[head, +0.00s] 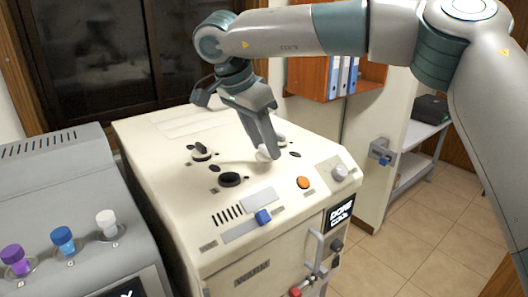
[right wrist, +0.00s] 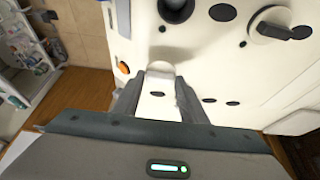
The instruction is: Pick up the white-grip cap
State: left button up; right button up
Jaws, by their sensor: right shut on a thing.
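The white-grip cap (head: 262,154) is on top of the cream machine, at the tip of my right gripper (head: 266,147), and partly hidden by the fingers in the head view. In the right wrist view, the white grip (right wrist: 159,82) sits between the two fingers of my right gripper (right wrist: 160,98), which is shut on it. I cannot tell whether the cap is seated or lifted clear of the top. My left gripper is not in view.
The cream machine top (head: 165,165) also carries a black-grip cap (head: 201,152), a dark round opening (head: 229,180), an orange button (head: 304,182) and a blue knob (head: 263,216). A grey machine (head: 55,190) with purple, blue and white knobs stands at left.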

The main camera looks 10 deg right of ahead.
notch_tip(320, 180, up, 2)
jog(key=shift+b, duration=0.7)
jog(key=s+d+r+b, duration=0.1)
jog(key=s+d+r, duration=0.1)
jog(key=s+d+r+b, duration=0.2)
jog(key=d, duration=0.1)
jog(key=s+d+r+b, duration=0.2)
jog(key=d, duration=0.1)
jog(key=shift+s+d+r, duration=0.2)
jog(key=shift+s+r, duration=0.1)
jog(key=shift+s, duration=0.05)
jog(key=shift+s+d+r, duration=0.3)
jog(key=shift+d+r, duration=0.1)
jog(key=shift+f, duration=0.1)
